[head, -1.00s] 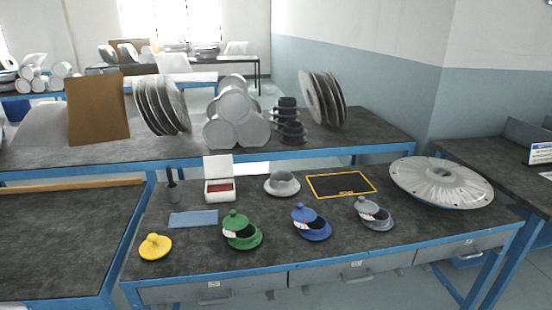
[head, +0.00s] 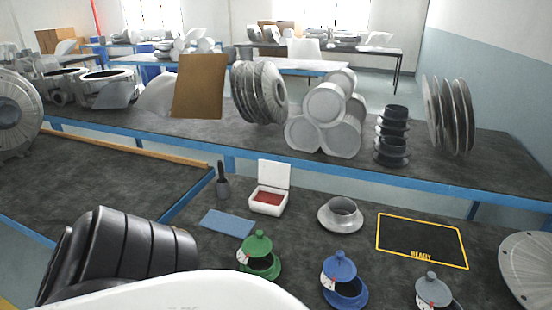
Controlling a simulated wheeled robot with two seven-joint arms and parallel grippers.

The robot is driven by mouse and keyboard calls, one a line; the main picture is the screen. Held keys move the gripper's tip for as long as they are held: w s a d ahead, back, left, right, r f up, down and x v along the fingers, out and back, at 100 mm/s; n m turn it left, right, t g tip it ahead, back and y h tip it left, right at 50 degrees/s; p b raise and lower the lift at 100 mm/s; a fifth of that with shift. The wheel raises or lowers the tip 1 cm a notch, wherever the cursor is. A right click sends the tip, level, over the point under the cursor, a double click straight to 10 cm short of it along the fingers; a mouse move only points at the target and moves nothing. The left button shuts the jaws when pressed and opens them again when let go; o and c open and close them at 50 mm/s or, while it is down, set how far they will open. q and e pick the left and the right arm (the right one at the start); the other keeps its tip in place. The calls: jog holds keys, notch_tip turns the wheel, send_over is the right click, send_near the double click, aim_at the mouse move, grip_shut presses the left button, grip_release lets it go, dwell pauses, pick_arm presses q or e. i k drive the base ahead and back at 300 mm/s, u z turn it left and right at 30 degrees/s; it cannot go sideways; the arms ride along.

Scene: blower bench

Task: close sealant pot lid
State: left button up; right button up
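Three small pots stand in a row on the near bench: a green pot (head: 262,268), a blue pot (head: 350,291) and a grey pot (head: 437,306) cut off by the bottom edge. Each carries a small white and red label. I cannot tell which is the sealant pot. Neither gripper is in view. A black segmented part of my arm and a white part of mine cover the lower left.
The mat is empty.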

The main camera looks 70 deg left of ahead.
aim_at(276, 174)
jog(key=u, duration=2.05)
